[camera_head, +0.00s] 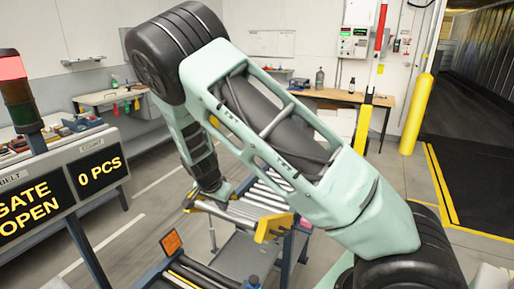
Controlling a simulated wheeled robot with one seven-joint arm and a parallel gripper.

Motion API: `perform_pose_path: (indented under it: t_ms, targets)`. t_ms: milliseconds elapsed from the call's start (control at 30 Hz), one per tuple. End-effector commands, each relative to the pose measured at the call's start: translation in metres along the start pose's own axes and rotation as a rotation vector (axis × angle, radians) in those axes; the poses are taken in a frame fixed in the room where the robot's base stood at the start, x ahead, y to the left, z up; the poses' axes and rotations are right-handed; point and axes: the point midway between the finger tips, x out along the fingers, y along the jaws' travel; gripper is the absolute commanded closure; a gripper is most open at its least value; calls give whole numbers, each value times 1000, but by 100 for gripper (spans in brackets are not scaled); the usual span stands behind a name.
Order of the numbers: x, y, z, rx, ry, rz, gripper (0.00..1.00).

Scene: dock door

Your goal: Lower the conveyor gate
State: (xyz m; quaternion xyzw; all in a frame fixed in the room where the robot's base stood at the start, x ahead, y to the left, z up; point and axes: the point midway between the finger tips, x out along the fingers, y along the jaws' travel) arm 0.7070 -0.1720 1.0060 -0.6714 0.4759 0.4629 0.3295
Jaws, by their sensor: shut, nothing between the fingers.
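The conveyor gate (247,216) appears as a short roller section with yellow end pieces, in the middle of the head view. It sits between the far roller conveyor and a nearer conveyor section (192,274). Its exact tilt is hard to tell. A display sign (35,207) at the left reads "GATE OPEN" and "0 PCS". My gripper (219,194) points down at the gate's far left part and is small in view. It is shut with nothing in it. I cannot tell whether it touches the gate. My arm hides part of the far conveyor.
A signal tower (18,90) with a red top stands at the left. A workbench (110,97) and a wooden table (340,96) stand along the back wall. A yellow post (416,115) is at the right. Floor is clear behind the conveyor.

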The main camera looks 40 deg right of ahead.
Motion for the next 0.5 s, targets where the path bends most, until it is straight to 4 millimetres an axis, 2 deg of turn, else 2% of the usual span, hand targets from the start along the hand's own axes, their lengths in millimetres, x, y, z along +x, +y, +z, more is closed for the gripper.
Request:
perform_pose_path:
  t_ms: [33,200,333,500]
  targets:
    - [11,1,12,-4,0,5,100]
    - [31,1,46,-12,69,5,100]
    - [48,1,68,-10,147,4,100]
    - [69,1,89,-2,137,3,100]
